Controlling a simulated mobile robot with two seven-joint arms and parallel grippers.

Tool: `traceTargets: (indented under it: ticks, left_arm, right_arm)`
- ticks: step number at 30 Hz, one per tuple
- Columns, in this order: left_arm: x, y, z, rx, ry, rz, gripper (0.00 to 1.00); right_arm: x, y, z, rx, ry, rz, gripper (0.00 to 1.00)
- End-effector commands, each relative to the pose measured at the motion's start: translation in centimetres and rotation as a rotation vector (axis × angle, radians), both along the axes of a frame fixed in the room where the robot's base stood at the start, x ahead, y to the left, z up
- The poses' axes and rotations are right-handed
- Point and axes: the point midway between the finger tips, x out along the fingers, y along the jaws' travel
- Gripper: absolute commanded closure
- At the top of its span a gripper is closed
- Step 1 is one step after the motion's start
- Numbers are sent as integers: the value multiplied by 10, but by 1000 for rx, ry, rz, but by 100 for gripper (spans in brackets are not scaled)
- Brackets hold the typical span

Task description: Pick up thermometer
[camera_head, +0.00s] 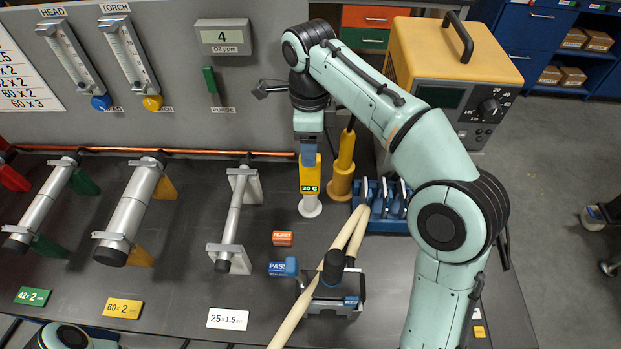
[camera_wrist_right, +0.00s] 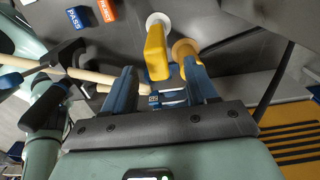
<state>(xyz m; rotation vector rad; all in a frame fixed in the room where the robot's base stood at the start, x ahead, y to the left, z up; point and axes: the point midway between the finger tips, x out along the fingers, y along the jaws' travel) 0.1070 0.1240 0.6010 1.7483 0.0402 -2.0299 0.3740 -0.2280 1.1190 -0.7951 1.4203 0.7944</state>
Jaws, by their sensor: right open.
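The thermometer (camera_head: 310,178) is a yellow handheld unit with a small display reading 20 C. It stands upright on a round white base (camera_head: 310,206) near the back of the bench. My right gripper (camera_head: 308,156) points down at its top, and its blue fingers overlap the upper part in the head view. In the right wrist view the thermometer (camera_wrist_right: 156,56) appears between the two spread fingers, toward their tips. Whether the fingers touch it cannot be told. My left gripper is not in view.
A yellow torch-like tool (camera_head: 344,165) stands close to the right of the thermometer. A blue rack (camera_head: 385,217) and a pipe tool with wooden handles (camera_head: 332,290) lie nearby. PASS (camera_head: 278,268) and REJECT (camera_head: 283,238) blocks sit in front. A copper pipe (camera_head: 200,151) runs behind.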

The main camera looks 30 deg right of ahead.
Motion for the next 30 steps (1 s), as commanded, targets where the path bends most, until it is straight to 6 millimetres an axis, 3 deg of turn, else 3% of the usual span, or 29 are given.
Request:
traceTargets:
  ticks: [5,15,23,24,29,30]
  left_arm:
    - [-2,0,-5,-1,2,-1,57]
    - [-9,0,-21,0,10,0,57]
    - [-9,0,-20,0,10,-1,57]
    - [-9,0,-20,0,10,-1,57]
    - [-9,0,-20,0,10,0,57]
    - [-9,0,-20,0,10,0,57]
  right_arm:
    - [-1,0,-12,1,-1,0,43]
    - [-7,1,-56,0,0,0,43]
    - [-6,2,-58,0,-1,1,43]
    - [-6,2,-58,0,-1,1,49]
    - [-6,2,-58,0,-1,1,100]
    - [-6,2,-58,0,-1,1,100]
